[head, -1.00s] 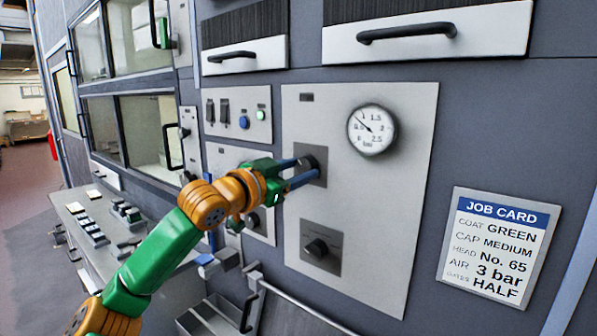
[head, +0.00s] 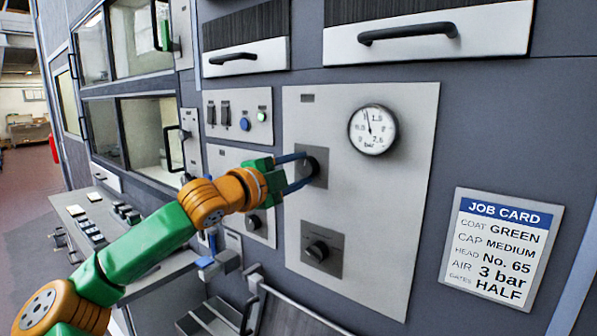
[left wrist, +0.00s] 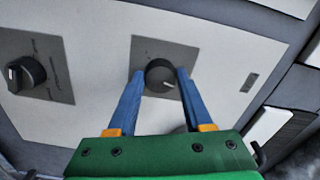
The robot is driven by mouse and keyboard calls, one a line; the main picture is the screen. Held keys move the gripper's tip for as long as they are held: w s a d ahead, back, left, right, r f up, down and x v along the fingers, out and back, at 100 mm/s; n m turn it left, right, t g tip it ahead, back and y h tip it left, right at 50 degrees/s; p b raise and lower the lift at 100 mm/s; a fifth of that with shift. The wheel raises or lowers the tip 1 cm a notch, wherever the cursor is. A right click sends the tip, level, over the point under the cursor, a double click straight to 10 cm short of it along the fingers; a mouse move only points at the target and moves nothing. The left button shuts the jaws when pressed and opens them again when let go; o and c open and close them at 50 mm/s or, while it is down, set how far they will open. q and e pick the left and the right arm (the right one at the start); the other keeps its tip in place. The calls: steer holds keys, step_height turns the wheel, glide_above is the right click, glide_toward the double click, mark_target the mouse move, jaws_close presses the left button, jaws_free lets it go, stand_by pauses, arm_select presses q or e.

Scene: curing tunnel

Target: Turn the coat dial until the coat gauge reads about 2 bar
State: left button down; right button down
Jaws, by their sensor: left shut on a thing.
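The coat dial (left wrist: 160,77) is a round black knob on a grey square plate in the left wrist view. My left gripper (head: 306,168) is shut on it, one blue finger on each side. In the head view the fingers and hand partly hide the dial. The coat gauge (head: 373,130) is a round white dial, up and right of the knob. Its needle points nearly straight up, slightly left, at roughly 1 bar. The small figures are blurred. My right gripper is in neither view.
A second black knob (head: 318,251) sits lower on the same light panel (head: 375,225). A job card (head: 500,246) on the right reads "AIR 3 bar". A switch panel (head: 238,117) is at left. Drawer handles (head: 405,33) stick out above.

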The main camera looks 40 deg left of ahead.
arm_select(q)
steer(key=m, duration=0.3)
steer(key=m+p, duration=0.1)
steer(key=m, duration=0.2)
steer(key=shift+r, duration=0.1)
steer(key=m+p, duration=0.1)
steer(key=m, duration=0.2)
steer(key=shift+m+p, duration=0.3)
steer(key=shift+m, duration=0.1)
steer(key=shift+d+m+p, duration=0.1)
steer(key=shift+m+p, duration=0.2)
steer(key=shift+m, duration=1.3)
steer(key=shift+c, duration=1.6)
jaws_free()
